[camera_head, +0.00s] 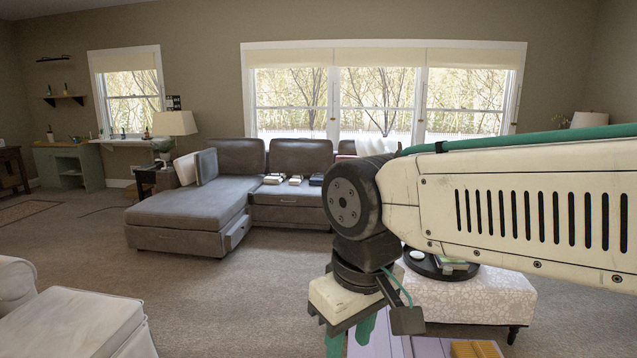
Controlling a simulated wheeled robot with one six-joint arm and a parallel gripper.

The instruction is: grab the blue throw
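A small dark navy folded bundle (316,180), which may be the blue throw, lies on the seat of the grey sectional sofa (185,205) near the far wall. Beside it lie light folded bundles (275,179) with dark parts; their details are too small to tell. My gripper (350,338) hangs from my arm at the lower middle, much nearer than the sofa and apart from it. Its green fingers run towards the bottom edge and their tips are cut off, so I cannot tell whether it is open or shut.
A pale patterned ottoman (480,297) with a dark round tray (424,264) stands to the right, behind my arm. A white upholstered seat (85,322) is at lower left. Open carpet (215,290) lies between that seat and the sofa. A lamp (175,123) stands left of the sofa.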

